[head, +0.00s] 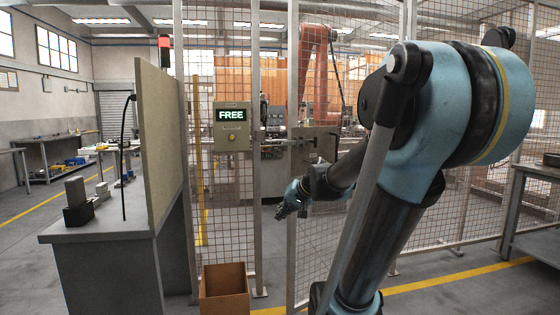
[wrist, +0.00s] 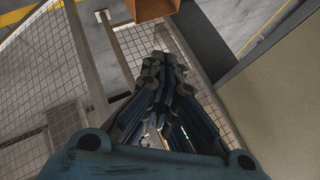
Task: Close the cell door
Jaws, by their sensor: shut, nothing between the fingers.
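The cell door (head: 292,230) is a wire-mesh panel in a grey metal frame. Its free edge stands apart from the fence post (head: 256,200) to its left, with a gap between, so it looks ajar. A latch plate with a dark handle (head: 333,146) sits at mid-height. My gripper (head: 283,210) is below the latch, in front of the door's left edge in the head view; I cannot tell whether it touches. In the wrist view my gripper (wrist: 163,62) has its fingers together and empty, with mesh panels (wrist: 40,80) to the left.
A control box (head: 232,126) reading "FREE" hangs on the fence left of the gap. An open cardboard box (head: 224,292) stands on the floor below it. A grey table (head: 100,232) with an upright board (head: 160,150) is at left. A workbench (head: 535,175) stands at right.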

